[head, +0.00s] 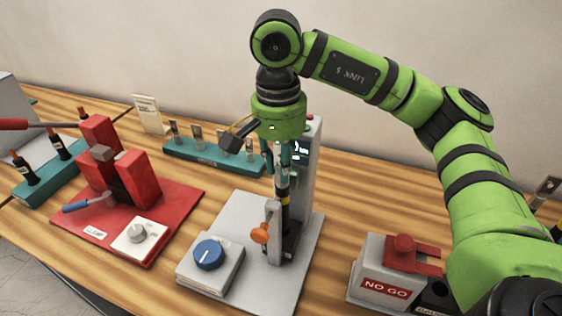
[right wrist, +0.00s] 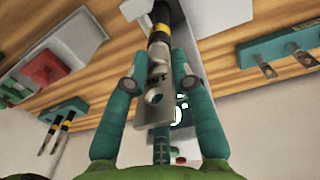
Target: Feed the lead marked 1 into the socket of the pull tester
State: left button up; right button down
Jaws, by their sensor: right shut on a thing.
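My right gripper (head: 283,160) points down over the pull tester (head: 225,225) and is shut on an upright lead (head: 284,183), dark with a yellow band. In the right wrist view, my teal fingers (right wrist: 158,58) close around the lead (right wrist: 158,38). A metal lug lies on the palm side of the fingers, and the yellow-banded part reaches away toward the tester. The lead's lower end is close to the tester's clamp post (head: 273,232); I cannot tell whether it is inside the socket. My left gripper is not in view.
A red crimping station (head: 130,215) stands left of the tester. A teal rack (head: 205,158) with metal lugs is behind it, and another rack (head: 48,172) with dark leads is far left. A NO GO box (head: 385,280) stands right, near my arm.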

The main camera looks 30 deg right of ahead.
jog(key=shift+b, duration=0.4)
dwell(0.7)
jog(key=shift+f+b, duration=0.7)
jog(key=shift+f, duration=0.05)
dwell(0.6)
jog(key=shift+r+p, duration=0.35)
jog(key=shift+r, duration=0.1)
jog(key=shift+f+b, duration=0.65)
jog(key=shift+f, duration=0.05)
dwell(1.2)
jog(key=c, duration=1)
grip_release()
notch_tip(320, 180, up, 12)
jog(key=shift+w+a+r, duration=0.1)
jog(key=shift+a, duration=0.05)
